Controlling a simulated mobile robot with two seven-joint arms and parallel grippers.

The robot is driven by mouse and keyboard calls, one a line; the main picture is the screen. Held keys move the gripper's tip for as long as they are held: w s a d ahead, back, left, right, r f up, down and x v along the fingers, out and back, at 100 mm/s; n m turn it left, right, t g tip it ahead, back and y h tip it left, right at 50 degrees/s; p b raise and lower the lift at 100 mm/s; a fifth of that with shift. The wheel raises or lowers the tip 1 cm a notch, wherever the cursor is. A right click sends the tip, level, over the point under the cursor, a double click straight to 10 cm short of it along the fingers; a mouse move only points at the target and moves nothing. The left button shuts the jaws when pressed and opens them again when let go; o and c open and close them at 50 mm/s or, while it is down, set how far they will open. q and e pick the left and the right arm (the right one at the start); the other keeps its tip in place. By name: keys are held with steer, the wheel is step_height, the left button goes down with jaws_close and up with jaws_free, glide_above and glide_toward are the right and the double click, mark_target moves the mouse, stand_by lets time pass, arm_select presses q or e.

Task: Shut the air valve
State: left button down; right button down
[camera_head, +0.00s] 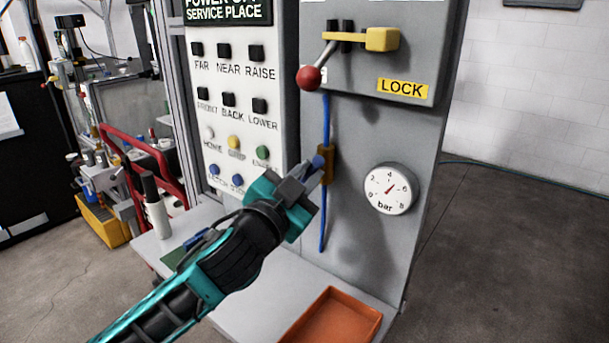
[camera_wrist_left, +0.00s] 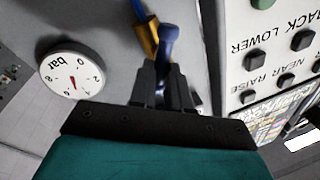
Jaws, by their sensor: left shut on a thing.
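The air valve has a brass-coloured body (camera_head: 328,166) in line with a blue hose (camera_head: 326,120) on the grey panel. Its blue handle (camera_head: 318,161) sticks out on the left side of the body. My left gripper (camera_head: 308,175) is at this handle and shut on it, partly hiding it. In the left wrist view the blue handle (camera_wrist_left: 170,37) rises between the fingertips (camera_wrist_left: 163,72), beside the brass body (camera_wrist_left: 148,38). I cannot tell the handle's exact angle to the hose. My right gripper is not in view.
A pressure gauge (camera_head: 390,188) right of the valve has its red needle off zero. Above are a lever with a red knob (camera_head: 309,77) and a yellow LOCK label (camera_head: 402,88). A button panel (camera_head: 228,135) stands left. An orange tray (camera_head: 333,322) lies below on the shelf.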

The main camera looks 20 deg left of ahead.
arm_select(q)
steer(key=m+h, duration=0.1)
steer(key=m, duration=0.3)
steer(key=m+h, duration=0.1)
steer(key=m, duration=0.4)
steer(key=f+m+h, duration=0.1)
steer(key=m, duration=0.3)
steer(key=shift+m+h, duration=0.3)
steer(key=c, duration=1.1)
jaws_free()
steer(key=shift+f, duration=0.1)
steer(key=b+v, duration=0.3)
steer(key=v, duration=0.9)
steer(key=shift+s+b, duration=0.3)
steer(key=shift+s, duration=0.15)
